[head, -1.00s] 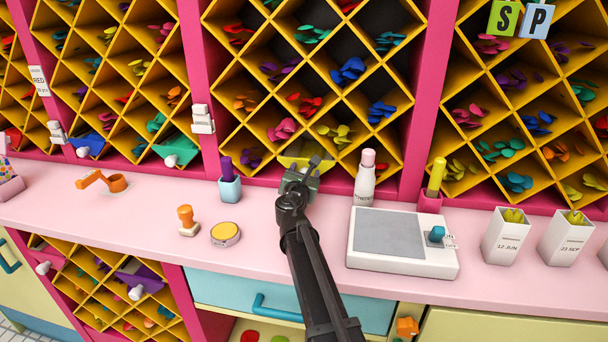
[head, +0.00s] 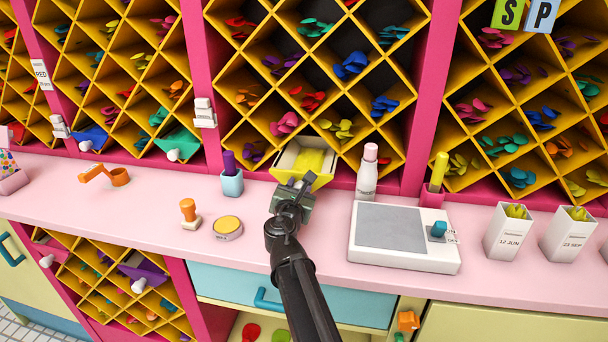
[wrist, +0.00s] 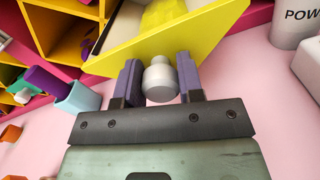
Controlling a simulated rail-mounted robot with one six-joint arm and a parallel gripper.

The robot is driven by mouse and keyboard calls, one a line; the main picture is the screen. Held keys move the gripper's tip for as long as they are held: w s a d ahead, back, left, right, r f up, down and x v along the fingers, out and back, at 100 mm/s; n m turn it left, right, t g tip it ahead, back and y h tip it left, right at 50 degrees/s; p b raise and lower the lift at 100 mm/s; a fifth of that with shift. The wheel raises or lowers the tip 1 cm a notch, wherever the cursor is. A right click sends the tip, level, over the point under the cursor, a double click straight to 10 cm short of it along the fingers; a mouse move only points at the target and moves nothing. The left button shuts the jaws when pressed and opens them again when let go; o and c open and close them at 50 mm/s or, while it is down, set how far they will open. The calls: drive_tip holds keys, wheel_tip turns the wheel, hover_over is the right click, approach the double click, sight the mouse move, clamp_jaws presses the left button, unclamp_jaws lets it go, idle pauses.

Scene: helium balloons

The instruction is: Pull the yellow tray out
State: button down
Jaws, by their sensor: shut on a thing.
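The yellow tray (head: 290,171) sticks part of the way out of a bottom cell of the middle diamond rack, over the counter. Its inside is pale, with yellow pieces in it. In the wrist view its yellow front (wrist: 205,38) stands slanted just ahead of my fingers, with a white knob (wrist: 160,82) on it. My gripper (head: 297,186) is shut on this knob, one purple-grey finger on each side. The back end of the tray is hidden inside the rack.
A white bottle with a pink cap (head: 366,175) stands right of the tray. A light blue cup (head: 231,184) with a purple stick stands left. A yellow round tin (head: 227,228), an orange-handled stamp (head: 189,213) and a grey-topped scale (head: 390,230) are on the pink counter.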

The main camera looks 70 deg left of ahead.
drive_tip(key=v, duration=0.4)
drive_tip(key=shift+s+d, duration=0.1)
drive_tip(key=c, duration=0.8)
unclamp_jaws()
drive_tip(key=shift+o, duration=0.2)
drive_tip(key=v, duration=1)
drive_tip(key=shift+s+d, duration=0.15)
drive_tip(key=shift+d, duration=0.2)
